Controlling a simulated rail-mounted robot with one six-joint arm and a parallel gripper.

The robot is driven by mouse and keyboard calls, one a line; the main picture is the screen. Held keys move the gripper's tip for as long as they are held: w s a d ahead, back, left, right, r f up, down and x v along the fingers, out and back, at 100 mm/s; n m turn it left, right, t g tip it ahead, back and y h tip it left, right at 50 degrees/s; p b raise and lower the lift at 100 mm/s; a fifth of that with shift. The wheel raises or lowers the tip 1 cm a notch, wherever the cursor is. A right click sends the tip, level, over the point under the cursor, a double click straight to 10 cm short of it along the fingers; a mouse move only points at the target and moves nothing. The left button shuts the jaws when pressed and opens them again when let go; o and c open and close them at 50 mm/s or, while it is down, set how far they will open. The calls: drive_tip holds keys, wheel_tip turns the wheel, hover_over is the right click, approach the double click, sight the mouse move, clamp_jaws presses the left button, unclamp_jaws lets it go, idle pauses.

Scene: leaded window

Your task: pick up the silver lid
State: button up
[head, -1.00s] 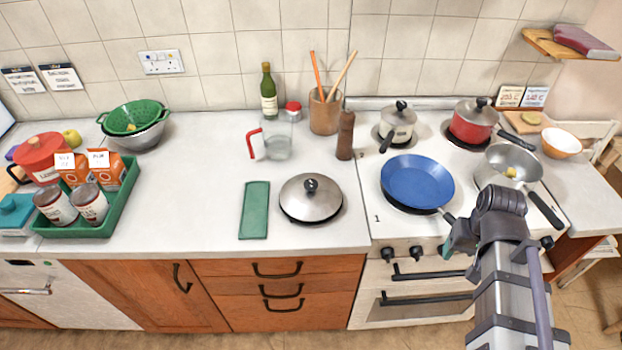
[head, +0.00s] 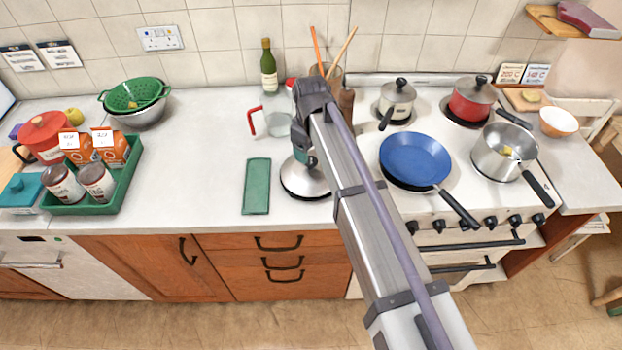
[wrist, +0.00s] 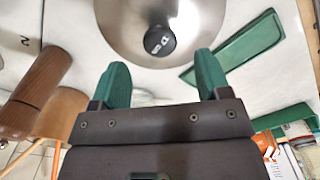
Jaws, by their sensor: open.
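The silver lid (head: 305,182) lies flat on the white counter, left of the stove, with its black knob on top. My arm hides part of it in the head view. In the wrist view the lid (wrist: 190,25) is at the top middle, and its black knob (wrist: 160,41) lies between and just beyond my fingertips. My gripper (wrist: 160,70) has two green fingers, spread wide apart with nothing between them. In the head view my gripper (head: 303,153) is over the back part of the lid. I cannot tell the exact height of the fingers above it.
Behind are a glass jug with a red handle (head: 254,122), a green bottle (head: 269,70) and a brown pepper mill (head: 346,103). A blue pan (head: 415,158) sits on the stove to the right.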

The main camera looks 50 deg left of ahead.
sight(311, 160)
drive_tip(key=shift+f, duration=0.25)
wheel_tip(311, 160, down, 6)
drive_tip(key=b, duration=0.5)
drive_tip(key=shift+r, duration=0.25)
drive_tip(key=shift+d+r, duration=0.1)
drive_tip(key=shift+r, duration=0.2)
drive_tip(key=c, duration=1.1)
